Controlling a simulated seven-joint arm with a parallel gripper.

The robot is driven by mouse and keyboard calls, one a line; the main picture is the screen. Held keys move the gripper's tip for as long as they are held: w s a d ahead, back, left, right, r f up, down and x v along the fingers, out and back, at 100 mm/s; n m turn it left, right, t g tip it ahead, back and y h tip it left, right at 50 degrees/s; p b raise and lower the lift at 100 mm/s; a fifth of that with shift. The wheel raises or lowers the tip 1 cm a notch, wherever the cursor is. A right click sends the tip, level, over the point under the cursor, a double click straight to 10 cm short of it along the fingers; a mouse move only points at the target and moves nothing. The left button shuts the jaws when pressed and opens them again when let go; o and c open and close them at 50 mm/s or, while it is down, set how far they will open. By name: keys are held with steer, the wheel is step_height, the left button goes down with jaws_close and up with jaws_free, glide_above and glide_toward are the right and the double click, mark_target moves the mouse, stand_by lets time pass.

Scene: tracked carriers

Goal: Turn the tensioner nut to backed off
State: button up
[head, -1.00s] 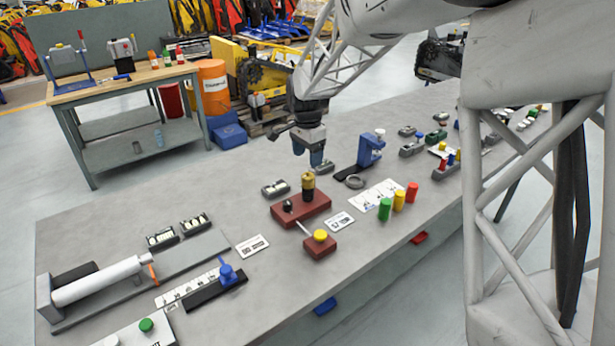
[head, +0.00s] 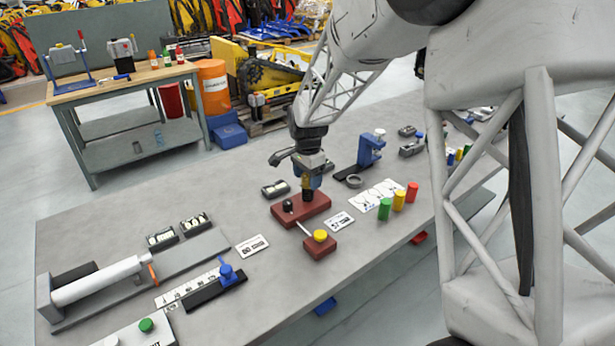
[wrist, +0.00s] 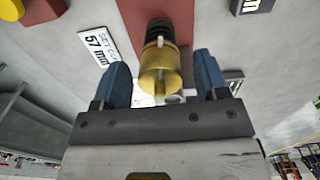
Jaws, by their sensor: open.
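The brass tensioner nut (wrist: 160,72) sits on a dark, ribbed upright post (wrist: 160,32) on a dark red block (head: 318,206). In the wrist view the nut lies between the two blue fingers of my gripper (wrist: 162,76), with a gap on each side. My gripper is open and points down over the block; it also shows in the head view (head: 308,182). There the fingers and wrist hide most of the nut. A small black knob (head: 288,205) stands on the same block, left of the post.
A smaller red block with a yellow knob (head: 320,236) is joined by a light rod in front. White label cards (head: 340,222) lie beside it. Green, yellow and red cylinders (head: 398,201) stand to the right. A blue clamp-like stand (head: 370,150) stands behind.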

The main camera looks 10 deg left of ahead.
steer(key=c, duration=0.9)
steer(key=shift+n, duration=0.3)
steer(key=n, duration=0.3)
steer(key=shift+n, duration=0.4)
steer(key=n, duration=0.3)
steer(key=shift+n, duration=0.3)
steer(key=n, duration=0.4)
steer(key=shift+d, duration=0.1)
steer(key=n, duration=0.4)
steer(key=shift+s+f+n, duration=0.1)
steer(key=shift+n, duration=0.2)
